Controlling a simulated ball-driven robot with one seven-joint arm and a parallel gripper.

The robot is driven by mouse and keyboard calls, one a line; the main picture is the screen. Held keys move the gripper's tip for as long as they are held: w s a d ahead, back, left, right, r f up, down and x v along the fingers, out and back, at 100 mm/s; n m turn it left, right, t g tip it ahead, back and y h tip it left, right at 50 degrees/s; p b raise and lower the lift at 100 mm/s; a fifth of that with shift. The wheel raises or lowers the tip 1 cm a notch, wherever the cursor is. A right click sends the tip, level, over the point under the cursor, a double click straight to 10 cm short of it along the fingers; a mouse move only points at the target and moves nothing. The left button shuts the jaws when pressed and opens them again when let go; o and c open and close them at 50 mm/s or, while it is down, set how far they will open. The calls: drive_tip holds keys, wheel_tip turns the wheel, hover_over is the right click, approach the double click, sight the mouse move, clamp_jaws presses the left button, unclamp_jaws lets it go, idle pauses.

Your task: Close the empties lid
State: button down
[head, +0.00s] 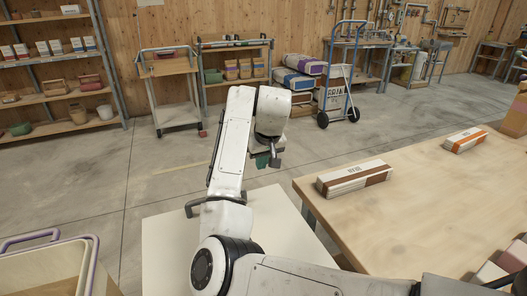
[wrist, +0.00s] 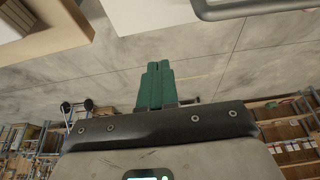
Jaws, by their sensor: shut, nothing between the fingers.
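My gripper (head: 267,160) is raised in the middle of the head view, above the far edge of a white flat top (head: 165,235). Its green fingers (wrist: 155,85) are together and empty in the wrist view. A dark bar handle (head: 195,207) runs along the far edge of the white top, partly hidden by my arm. A grey bar (wrist: 260,10) crosses the top right of the wrist view, apart from the fingers. I cannot tell which thing is the empties lid; no label for it shows.
A wooden table (head: 430,215) with boxed packs (head: 353,178) stands on the right. A cream container (head: 45,268) with a purple rim is at lower left. Shelves (head: 55,62), a trolley (head: 167,85) and a hand truck (head: 337,100) stand at the back. The concrete floor between is clear.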

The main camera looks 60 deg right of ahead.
sight(260, 190)
drive_tip(key=shift+x, duration=0.95)
drive_tip(key=shift+s+a, duration=0.1)
drive_tip(key=x, duration=0.5)
drive_tip(key=s+x, duration=0.1)
drive_tip(key=x, duration=0.1)
drive_tip(key=shift+w+a+f, duration=0.1)
drive_tip(key=shift+a+f, duration=0.1)
drive_tip(key=shift+f, duration=0.25)
drive_tip(key=shift+a+f+b, duration=0.1)
drive_tip(key=shift+f+b, duration=0.25)
drive_tip(key=shift+f, duration=0.3)
drive_tip(key=shift+r+p, duration=0.55)
drive_tip(key=shift+p, duration=0.05)
wheel_tip(260, 190, up, 5)
drive_tip(key=p, duration=0.4)
wheel_tip(260, 190, up, 9)
drive_tip(key=s, duration=0.1)
drive_tip(key=shift+s+a+r, duration=0.15)
drive_tip(key=shift+s+a, duration=0.05)
drive_tip(key=shift+a, duration=0.2)
